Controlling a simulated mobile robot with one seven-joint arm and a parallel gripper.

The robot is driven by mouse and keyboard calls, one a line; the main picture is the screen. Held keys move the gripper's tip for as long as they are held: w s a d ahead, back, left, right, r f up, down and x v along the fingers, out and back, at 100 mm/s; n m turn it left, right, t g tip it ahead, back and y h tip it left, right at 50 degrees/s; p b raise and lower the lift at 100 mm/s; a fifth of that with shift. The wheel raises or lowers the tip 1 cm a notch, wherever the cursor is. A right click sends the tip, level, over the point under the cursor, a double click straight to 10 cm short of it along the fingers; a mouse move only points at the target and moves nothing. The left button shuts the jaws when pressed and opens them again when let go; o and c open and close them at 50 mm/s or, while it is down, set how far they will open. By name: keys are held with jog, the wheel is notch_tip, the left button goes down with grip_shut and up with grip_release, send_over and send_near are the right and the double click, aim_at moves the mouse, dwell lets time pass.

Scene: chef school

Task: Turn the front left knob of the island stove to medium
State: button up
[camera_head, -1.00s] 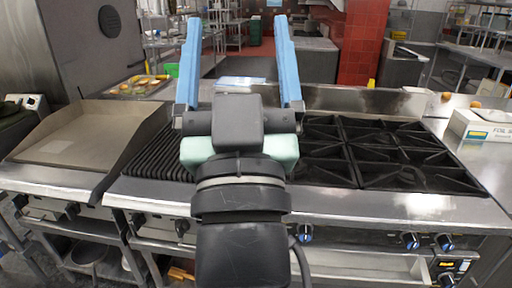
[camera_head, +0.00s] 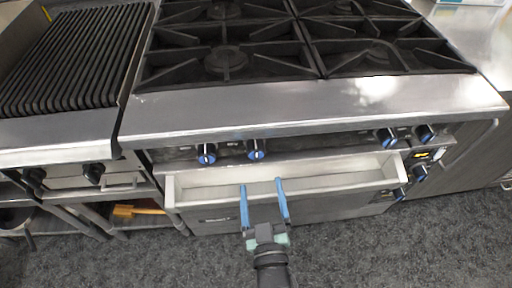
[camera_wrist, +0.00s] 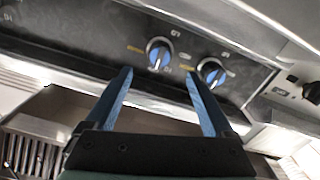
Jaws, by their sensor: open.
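The island stove (camera_head: 330,104) has a knob panel along its front in the head view. A left pair of black knobs with blue rims is on it: the leftmost knob (camera_head: 206,153) and the one beside it (camera_head: 256,150). Which one serves the front left burner cannot be told. Both pointers look close to upright there. The wrist view shows two such knobs, one (camera_wrist: 158,53) near the middle and another (camera_wrist: 211,72) to its right. My gripper (camera_head: 263,184) has its blue fingers spread and empty, just below the pair in the head view, apparently touching neither knob.
A pale drawer or tray (camera_head: 340,181) juts out under the knob panel, around my fingers in the picture. A ribbed grill (camera_head: 72,65) adjoins on the left. The grey floor (camera_head: 370,255) in front is clear.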

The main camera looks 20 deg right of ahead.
aim_at(257, 158)
jog(key=x, duration=1.1)
jog(key=shift+c, duration=0.3)
jog(key=c, duration=1.3)
